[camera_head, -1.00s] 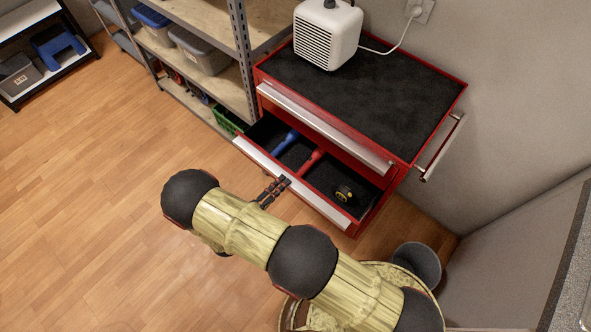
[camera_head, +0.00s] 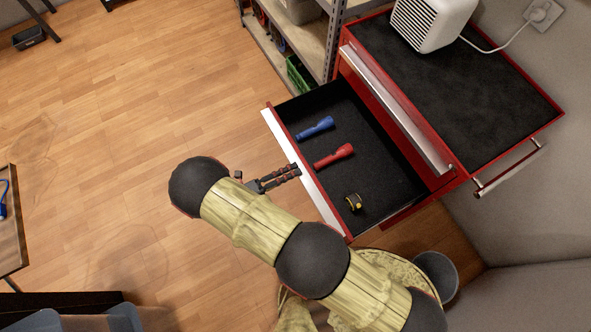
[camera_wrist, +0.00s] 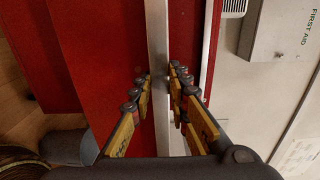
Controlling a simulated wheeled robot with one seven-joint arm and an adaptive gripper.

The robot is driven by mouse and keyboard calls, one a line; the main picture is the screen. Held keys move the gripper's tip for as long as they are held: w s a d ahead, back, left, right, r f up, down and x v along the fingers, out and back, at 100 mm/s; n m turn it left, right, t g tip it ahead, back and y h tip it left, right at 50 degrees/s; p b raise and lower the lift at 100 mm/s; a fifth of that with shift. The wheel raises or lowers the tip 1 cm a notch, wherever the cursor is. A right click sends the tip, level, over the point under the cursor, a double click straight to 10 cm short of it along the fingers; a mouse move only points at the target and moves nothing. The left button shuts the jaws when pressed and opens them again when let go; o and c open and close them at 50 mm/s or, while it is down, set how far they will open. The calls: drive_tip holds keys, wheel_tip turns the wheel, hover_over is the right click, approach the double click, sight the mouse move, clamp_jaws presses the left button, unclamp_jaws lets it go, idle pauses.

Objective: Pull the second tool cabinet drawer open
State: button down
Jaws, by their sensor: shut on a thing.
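The red tool cabinet (camera_head: 372,88) stands against the wall with a black mat on top. Its second drawer (camera_head: 385,150) is pulled far out, showing a dark lining. A blue flashlight (camera_head: 315,128), a red flashlight (camera_head: 334,156) and a small yellow-black tape measure (camera_head: 354,202) lie inside. My gripper (camera_head: 296,172) is shut on the silver handle strip (camera_head: 318,198) along the drawer's front edge. In the wrist view, the fingers (camera_wrist: 157,82) sit on either side of the strip (camera_wrist: 157,35). The exact contact is partly hidden by the fingertips.
The upper drawer (camera_head: 400,115) is shut. A white heater (camera_head: 428,22) stands on the cabinet, its cord running to a wall socket. A metal shelf (camera_head: 318,55) stands beside the cabinet.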

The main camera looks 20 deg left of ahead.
drive_tip(key=shift+s+d+f, duration=0.1)
drive_tip(key=shift+d+f, duration=0.05)
drive_tip(key=shift+f, duration=0.2)
drive_tip(key=c, duration=1.8)
unclamp_jaws()
drive_tip(key=shift+r, duration=0.1)
drive_tip(key=shift+o, duration=0.2)
drive_tip(key=shift+r, duration=0.1)
